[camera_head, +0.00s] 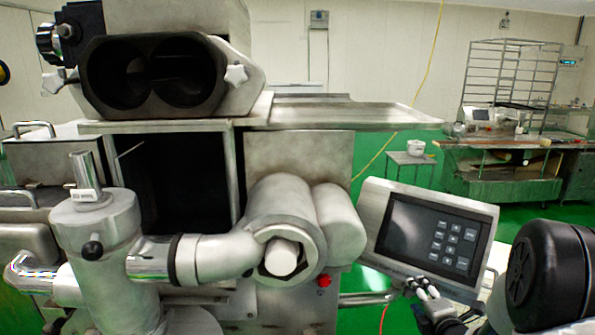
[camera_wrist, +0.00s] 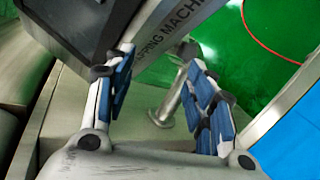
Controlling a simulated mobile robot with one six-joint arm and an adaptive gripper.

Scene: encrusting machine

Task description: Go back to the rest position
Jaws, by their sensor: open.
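My gripper (camera_head: 425,295) is just below the control panel (camera_head: 428,235) of the encrusting machine, at the lower right of the head view. In the wrist view my gripper (camera_wrist: 160,85) has its two blue-padded fingers spread apart with nothing between them. The panel's lower edge (camera_wrist: 140,50) with printed lettering crosses behind the fingers. A metal post (camera_wrist: 172,100) shows beyond the gap between the fingers. I cannot tell whether the gripper touches the panel. The panel shows a dark screen with several keys.
The encrusting machine (camera_head: 290,160) fills the left and middle, with a pipe (camera_head: 215,257) and a red button (camera_head: 323,281) low down. A small table (camera_head: 410,160), a workbench (camera_head: 500,160) and a rack (camera_head: 508,75) stand behind. Green floor (camera_head: 400,190) is open between them.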

